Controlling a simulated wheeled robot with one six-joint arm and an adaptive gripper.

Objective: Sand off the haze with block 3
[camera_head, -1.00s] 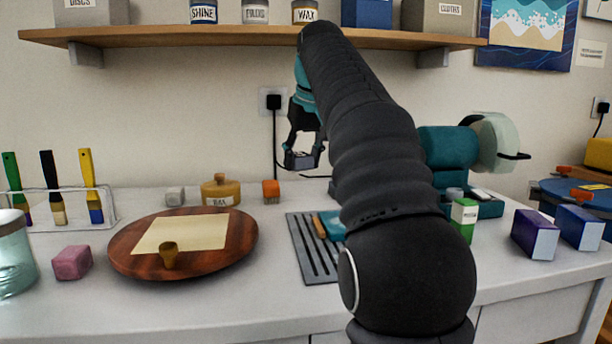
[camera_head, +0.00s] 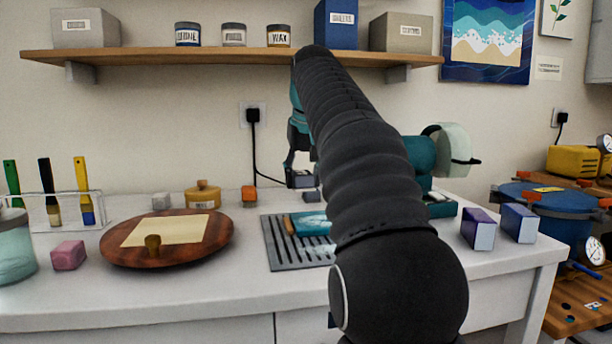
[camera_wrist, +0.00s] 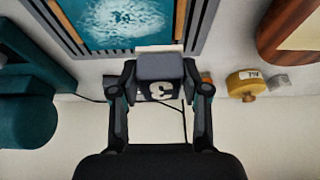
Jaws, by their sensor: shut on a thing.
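In the head view the block (camera_head: 300,179) hangs in my gripper (camera_head: 300,165) above the back of the worktop. The teal board with a whitish, hazy patch (camera_wrist: 118,18) lies on a grey slatted rack (camera_wrist: 205,22). The block appears apart from the board, off its edge in the wrist view. In the head view my arm hides the right part of the board (camera_head: 312,223) and rack (camera_head: 283,255).
A round wooden board (camera_head: 120,255) with a tan sheet lies left of the rack. A yellow pot (camera_head: 203,195), orange block (camera_head: 249,194) and pink block (camera_head: 68,255) stand nearby. Two purple-blue boxes (camera_head: 478,229) stand right. A shelf (camera_head: 230,62) overhangs the back.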

